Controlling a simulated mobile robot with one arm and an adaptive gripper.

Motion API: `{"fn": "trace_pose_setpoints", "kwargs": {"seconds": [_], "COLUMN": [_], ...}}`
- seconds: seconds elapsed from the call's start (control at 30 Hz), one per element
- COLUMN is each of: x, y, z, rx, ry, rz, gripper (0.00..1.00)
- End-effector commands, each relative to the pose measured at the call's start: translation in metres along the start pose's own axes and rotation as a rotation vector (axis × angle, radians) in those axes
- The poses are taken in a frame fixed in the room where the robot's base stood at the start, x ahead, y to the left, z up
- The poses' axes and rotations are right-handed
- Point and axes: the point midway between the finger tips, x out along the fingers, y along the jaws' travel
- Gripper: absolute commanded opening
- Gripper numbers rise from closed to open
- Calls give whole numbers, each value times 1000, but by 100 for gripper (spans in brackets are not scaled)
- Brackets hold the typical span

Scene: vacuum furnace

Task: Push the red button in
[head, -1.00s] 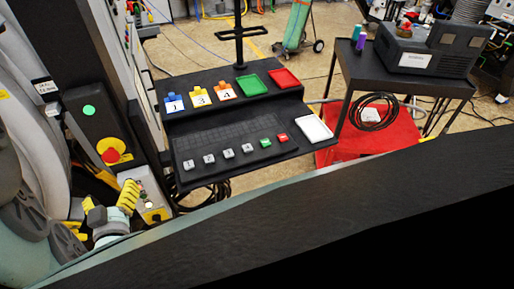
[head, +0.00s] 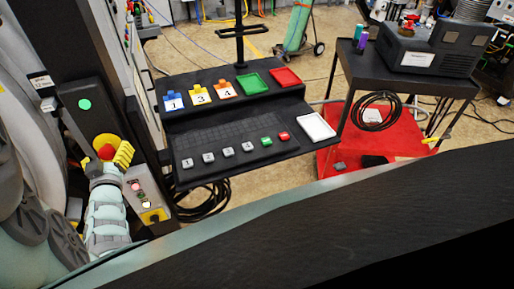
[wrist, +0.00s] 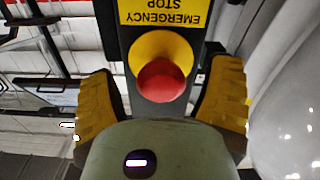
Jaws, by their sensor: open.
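The red button (head: 106,152) is a mushroom head on a round yellow base, on a dark upright panel at left in the head view. In the wrist view the red button (wrist: 165,82) stands out under an upside-down yellow "EMERGENCY STOP" label (wrist: 165,12). My gripper (wrist: 163,76) is open and empty, with one yellow finger on either side of the button in that view. In the head view my gripper (head: 115,160) is just in front of the button and overlaps its lower part. I cannot tell whether it touches the button.
A green round button (head: 85,104) sits higher on the same panel. A small grey control box (head: 146,198) with several buttons and a yellow-based knob is close beside my arm. A black bench (head: 240,130) with labelled blocks and trays stands to the right.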

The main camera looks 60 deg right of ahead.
Motion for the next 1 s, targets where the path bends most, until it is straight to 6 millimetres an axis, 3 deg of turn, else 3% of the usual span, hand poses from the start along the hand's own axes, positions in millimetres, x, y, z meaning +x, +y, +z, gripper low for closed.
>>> {"fn": "trace_pose_setpoints", "kwargs": {"seconds": [0.07,0.83,1.0], "x": [0,0,5], "y": [1,0,0], "z": [0,0,0], "rx": [0,0,2], "ry": [-1,-1,0], "rz": [3,0,1], "gripper": [82,3,3]}}
